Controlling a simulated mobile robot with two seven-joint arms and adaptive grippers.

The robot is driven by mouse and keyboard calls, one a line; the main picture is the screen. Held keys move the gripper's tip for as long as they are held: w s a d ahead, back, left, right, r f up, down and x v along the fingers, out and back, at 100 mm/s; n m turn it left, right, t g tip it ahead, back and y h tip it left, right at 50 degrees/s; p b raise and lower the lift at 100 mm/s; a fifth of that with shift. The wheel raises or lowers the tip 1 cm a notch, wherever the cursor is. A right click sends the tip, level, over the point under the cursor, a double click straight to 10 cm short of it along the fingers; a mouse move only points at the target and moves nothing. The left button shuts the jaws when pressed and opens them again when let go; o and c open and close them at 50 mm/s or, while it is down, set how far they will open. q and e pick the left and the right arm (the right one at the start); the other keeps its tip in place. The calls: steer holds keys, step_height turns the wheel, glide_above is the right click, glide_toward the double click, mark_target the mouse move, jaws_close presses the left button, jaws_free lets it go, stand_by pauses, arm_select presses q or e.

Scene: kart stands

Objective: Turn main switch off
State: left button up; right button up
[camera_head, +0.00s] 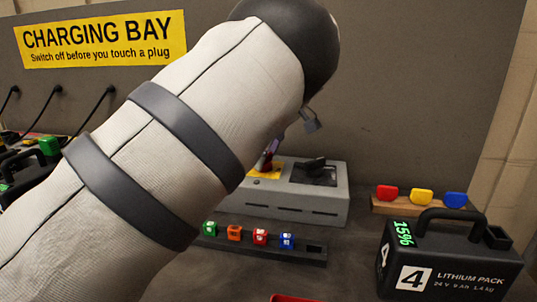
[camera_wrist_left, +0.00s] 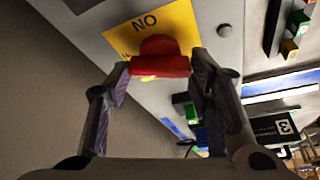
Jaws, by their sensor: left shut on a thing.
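The main switch (camera_wrist_left: 158,62) is a red knob with a bar handle on a yellow plate (camera_wrist_left: 120,38), which sits on a grey box (camera_head: 290,205). The plate's "ON" label reads upside down in the left wrist view. The bar lies across the picture there, between the fingertips of my left gripper (camera_wrist_left: 160,70), which is shut on it. In the head view my own arm covers most of the left gripper; only a small part of it (camera_head: 267,158) shows above the yellow plate. My right gripper is in neither view.
A grey panel (camera_head: 400,80) stands behind.

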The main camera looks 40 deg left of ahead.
arm_select(q)
steer(key=shift+w+f+n+g+h+b, duration=0.15)
steer(key=shift+n+g+b, duration=0.25)
steer(key=shift+n, duration=0.7)
steer(key=shift+s+f+n+g+h+b, duration=0.1)
steer(key=shift+n+g+h+b, duration=0.3)
steer(key=shift+n, duration=0.7)
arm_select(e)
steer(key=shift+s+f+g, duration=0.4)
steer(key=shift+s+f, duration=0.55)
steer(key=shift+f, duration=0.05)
arm_select(q)
steer(key=shift+r, duration=0.15)
steer(key=o, duration=1.1)
steer(key=shift+o, duration=0.3)
steer(key=shift+r, duration=0.1)
